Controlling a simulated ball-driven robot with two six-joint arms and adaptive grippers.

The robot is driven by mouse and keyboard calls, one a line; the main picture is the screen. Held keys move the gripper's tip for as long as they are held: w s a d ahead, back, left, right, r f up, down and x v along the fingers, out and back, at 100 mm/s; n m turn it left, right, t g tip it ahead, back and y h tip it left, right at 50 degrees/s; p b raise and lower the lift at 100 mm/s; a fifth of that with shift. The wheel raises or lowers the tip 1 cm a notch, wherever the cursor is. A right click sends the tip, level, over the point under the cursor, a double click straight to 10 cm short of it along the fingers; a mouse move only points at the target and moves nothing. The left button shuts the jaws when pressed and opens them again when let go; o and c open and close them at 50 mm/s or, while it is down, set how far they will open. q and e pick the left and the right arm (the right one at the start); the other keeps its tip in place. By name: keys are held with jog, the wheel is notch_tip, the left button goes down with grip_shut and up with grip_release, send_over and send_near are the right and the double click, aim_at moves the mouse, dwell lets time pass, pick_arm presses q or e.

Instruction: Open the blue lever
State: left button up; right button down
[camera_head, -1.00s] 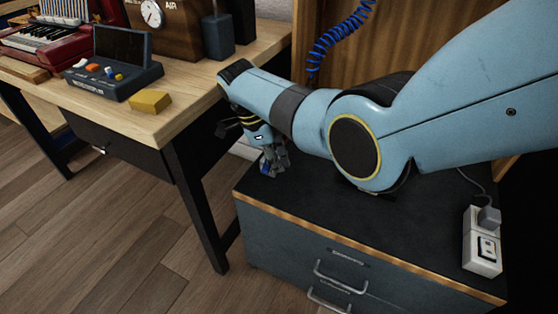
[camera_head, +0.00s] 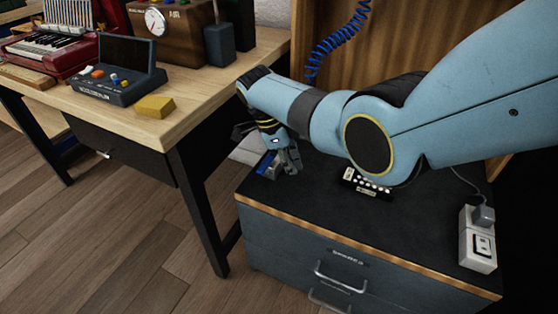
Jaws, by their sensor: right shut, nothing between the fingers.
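A small blue part (camera_head: 264,163), which may be the blue lever, shows at the back left corner of the dark cabinet top. My right gripper (camera_head: 291,165) points down just to the right of it, close to the cabinet top. The gripper is shut with nothing held. The gripper and wrist hide part of the blue part, so I cannot tell whether they touch or how the lever is set. My left gripper is out of view.
The dark cabinet (camera_head: 300,215) carries a small device with white keys (camera_head: 367,184) under my forearm and a white socket block (camera_head: 477,245) at the right. A wooden desk (camera_head: 210,100) stands left, with a yellow block (camera_head: 154,106) near its edge. The cabinet's front top is clear.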

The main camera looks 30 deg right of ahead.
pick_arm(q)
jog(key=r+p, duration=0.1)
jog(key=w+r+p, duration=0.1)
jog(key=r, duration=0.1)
pick_arm(e)
jog(key=d+v, duration=0.1)
jog(key=v, duration=0.8)
jog(key=shift+w+r, duration=0.3)
jog(key=shift+r, duration=0.2)
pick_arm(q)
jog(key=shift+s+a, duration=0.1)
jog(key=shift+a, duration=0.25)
